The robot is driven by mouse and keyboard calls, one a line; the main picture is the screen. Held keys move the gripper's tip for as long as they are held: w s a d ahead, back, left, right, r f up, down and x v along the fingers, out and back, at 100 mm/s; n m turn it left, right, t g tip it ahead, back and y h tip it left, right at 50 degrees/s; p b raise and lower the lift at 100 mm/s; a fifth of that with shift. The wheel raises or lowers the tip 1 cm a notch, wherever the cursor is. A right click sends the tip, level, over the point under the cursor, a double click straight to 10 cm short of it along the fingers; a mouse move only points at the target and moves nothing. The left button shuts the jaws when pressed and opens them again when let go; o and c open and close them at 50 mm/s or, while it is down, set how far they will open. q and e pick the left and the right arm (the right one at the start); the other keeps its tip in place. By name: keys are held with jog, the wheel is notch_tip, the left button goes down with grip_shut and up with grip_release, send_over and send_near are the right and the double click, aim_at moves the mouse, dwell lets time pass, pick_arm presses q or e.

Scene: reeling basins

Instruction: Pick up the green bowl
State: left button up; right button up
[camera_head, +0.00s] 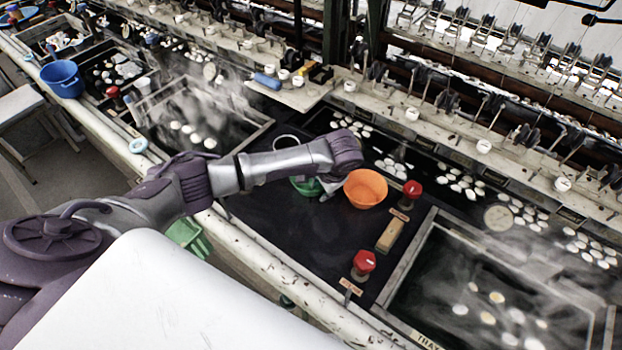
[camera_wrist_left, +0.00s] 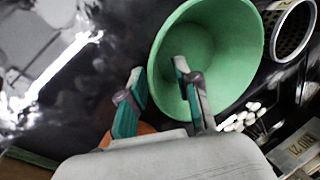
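The green bowl (camera_head: 304,187) sits on the dark worktop in the head view, mostly hidden behind my left arm. In the left wrist view the green bowl (camera_wrist_left: 225,45) is large, with its open inside facing the camera. My left gripper (camera_wrist_left: 158,72) is open over the bowl's near rim, one finger inside the bowl and the other outside. The fingers stand apart; I cannot tell whether either touches the wall. In the head view the left gripper (camera_head: 326,188) shows only in part, below the wrist. My right gripper is not in view.
An orange bowl (camera_head: 365,188) stands just right of the green one. Two red knobs (camera_head: 363,263) and a tan block (camera_head: 390,234) lie further right, before a steaming basin (camera_head: 480,290). A perforated metal cylinder (camera_wrist_left: 290,30) is beside the green bowl. Dark worktop is free in front.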

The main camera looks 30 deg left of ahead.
pick_arm(q)
jog(key=shift+d, duration=0.1)
jog(key=shift+c, duration=0.5)
grip_shut()
jog(key=shift+r, duration=0.15)
